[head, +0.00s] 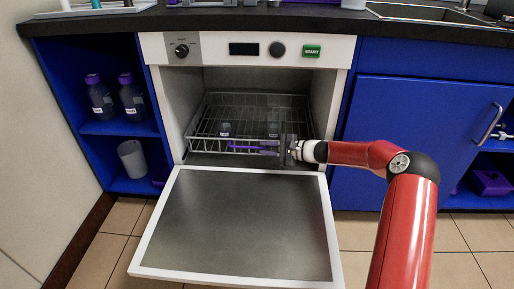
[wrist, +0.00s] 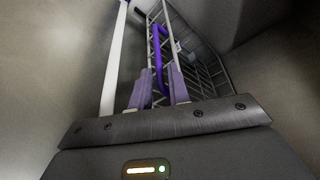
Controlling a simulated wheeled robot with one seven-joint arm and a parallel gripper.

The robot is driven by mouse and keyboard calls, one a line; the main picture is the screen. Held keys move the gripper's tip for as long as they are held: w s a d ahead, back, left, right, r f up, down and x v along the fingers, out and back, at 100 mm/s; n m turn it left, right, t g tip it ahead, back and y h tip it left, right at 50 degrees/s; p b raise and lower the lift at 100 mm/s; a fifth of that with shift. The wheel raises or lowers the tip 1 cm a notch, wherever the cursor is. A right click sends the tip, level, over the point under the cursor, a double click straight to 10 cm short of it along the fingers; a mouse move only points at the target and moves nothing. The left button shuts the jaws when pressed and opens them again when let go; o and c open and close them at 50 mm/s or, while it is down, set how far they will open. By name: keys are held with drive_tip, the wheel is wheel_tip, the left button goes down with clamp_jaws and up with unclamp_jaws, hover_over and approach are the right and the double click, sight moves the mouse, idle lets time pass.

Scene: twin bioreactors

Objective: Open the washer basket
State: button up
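The washer basket (head: 212,125) is a wire rack inside the washer chamber, behind the lowered door (head: 240,225). Its purple handle (head: 243,148) runs along its front edge. My gripper (head: 268,147) reaches in from the right, at the front of the basket near the handle's right part. In the wrist view the purple handle (wrist: 158,60) passes between the two light purple fingers of my gripper (wrist: 160,80). The fingers stand apart, with some gap visible beside the handle. The basket wires (wrist: 205,75) show to the right of the fingers.
The washer door lies flat and open below my arm. A couple of small glass items (head: 273,128) stand in the basket. The chamber walls are close on both sides. Shelves with dark bottles (head: 132,97) stand left; a blue cabinet (head: 425,120) stands right.

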drive_tip(key=shift+x, duration=2.2)
clamp_jaws()
